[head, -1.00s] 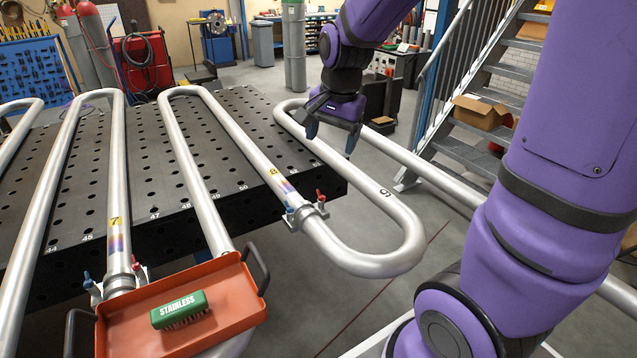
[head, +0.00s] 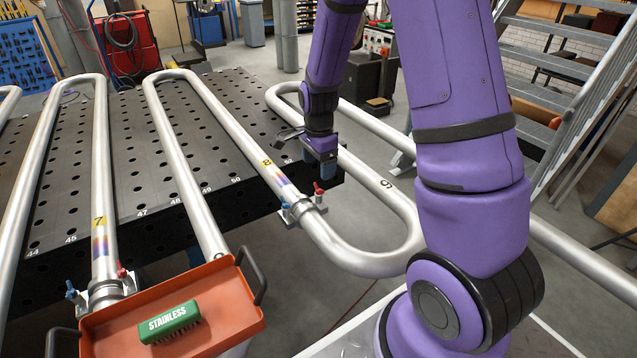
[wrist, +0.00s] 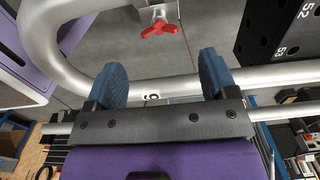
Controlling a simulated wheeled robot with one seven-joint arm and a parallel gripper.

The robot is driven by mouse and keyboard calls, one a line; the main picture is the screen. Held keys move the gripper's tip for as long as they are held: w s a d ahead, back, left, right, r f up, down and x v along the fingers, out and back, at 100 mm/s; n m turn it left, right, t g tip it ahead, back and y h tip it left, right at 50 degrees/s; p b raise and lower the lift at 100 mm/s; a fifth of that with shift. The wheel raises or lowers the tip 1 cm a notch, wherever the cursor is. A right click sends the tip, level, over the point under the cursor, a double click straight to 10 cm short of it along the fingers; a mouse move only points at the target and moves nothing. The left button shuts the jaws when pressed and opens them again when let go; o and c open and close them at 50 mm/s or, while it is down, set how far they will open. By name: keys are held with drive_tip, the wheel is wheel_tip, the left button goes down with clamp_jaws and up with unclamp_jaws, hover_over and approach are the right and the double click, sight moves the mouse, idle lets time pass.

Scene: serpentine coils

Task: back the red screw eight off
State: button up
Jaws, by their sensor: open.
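The red screw (head: 318,188) is a winged handle on the right side of the clamp (head: 302,212) around the pipe marked 8 (head: 266,162). A blue screw (head: 285,208) stands on the clamp's left side. In the wrist view a red screw (wrist: 159,29) shows at the top, beyond the fingertips and roughly centred between them. My gripper (head: 326,174) is just above and beyond the red screw in the head view. In the wrist view my gripper (wrist: 162,75) is open, its two blue fingers wide apart with nothing held between them.
The pipe bend marked 9 (head: 386,184) passes close to my gripper. The clamp at pipe 7 (head: 105,292) has its own red screw (head: 122,272) and blue screw (head: 70,290). An orange tray (head: 226,325) holds a green STAINLESS brush (head: 170,322). The perforated black table (head: 130,170) lies left.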

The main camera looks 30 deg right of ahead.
sight(319, 186)
wheel_tip(319, 186, down, 7)
drive_tip(key=shift+r, duration=0.15)
idle(0.4)
drive_tip(key=c, duration=0.9)
